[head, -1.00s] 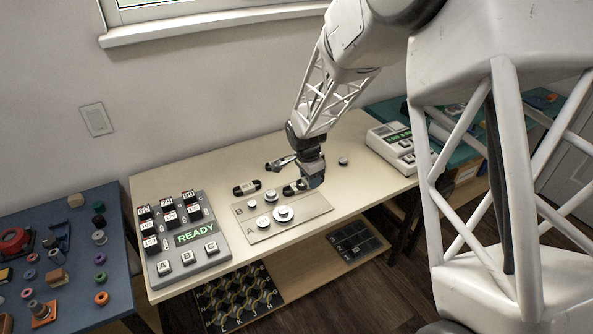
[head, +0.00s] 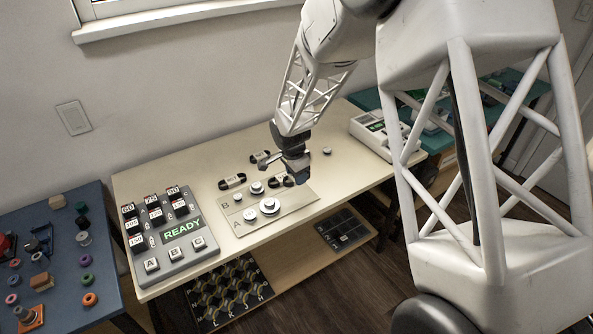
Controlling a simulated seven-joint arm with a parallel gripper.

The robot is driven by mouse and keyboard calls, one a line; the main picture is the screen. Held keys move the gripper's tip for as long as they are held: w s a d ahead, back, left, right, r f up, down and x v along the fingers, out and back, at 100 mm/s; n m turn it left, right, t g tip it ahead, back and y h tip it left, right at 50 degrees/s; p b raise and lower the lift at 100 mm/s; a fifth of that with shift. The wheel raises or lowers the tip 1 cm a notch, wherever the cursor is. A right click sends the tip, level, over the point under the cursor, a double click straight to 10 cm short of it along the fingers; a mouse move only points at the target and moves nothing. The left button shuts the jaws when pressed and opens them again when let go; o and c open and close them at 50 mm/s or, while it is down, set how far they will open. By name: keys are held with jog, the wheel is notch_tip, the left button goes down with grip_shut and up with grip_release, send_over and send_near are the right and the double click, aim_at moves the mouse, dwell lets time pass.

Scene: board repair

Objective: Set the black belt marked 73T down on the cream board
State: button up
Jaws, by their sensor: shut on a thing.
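The cream board (head: 293,203) lies flat on the bench, with several round pulleys on it and letters A and B at its left. My gripper (head: 298,178) points down over the board's far right edge. It is shut on a black belt (head: 279,182), which shows partly to the left of the fingertips, low at the board's far edge. I cannot tell whether this belt touches the board. Its marking is too small to read, and its right part is hidden by the gripper. Two more black belts lie on the bench behind the board, one at the left (head: 232,181) and one farther back (head: 260,156).
A grey panel (head: 181,256) with number tiles and a READY display stands left of the board. A small round part (head: 327,151) lies behind and right of the gripper. A light device (head: 375,132) stands at the bench's right end. The shelf below holds dark trays (head: 229,292).

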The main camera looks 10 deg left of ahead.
aim_at(297, 196)
jog(key=shift+f, duration=3.4)
jog(key=shift+f, duration=0.5)
jog(key=o, duration=1)
jog(key=shift+r, duration=0.15)
jog(key=shift+s+a+r, duration=0.1)
jog(key=shift+r, duration=1.15)
jog(key=shift+s+a+r, duration=0.15)
jog(key=shift+r, duration=1.1)
jog(key=shift+s+a+r, duration=0.1)
jog(key=shift+r, duration=1.15)
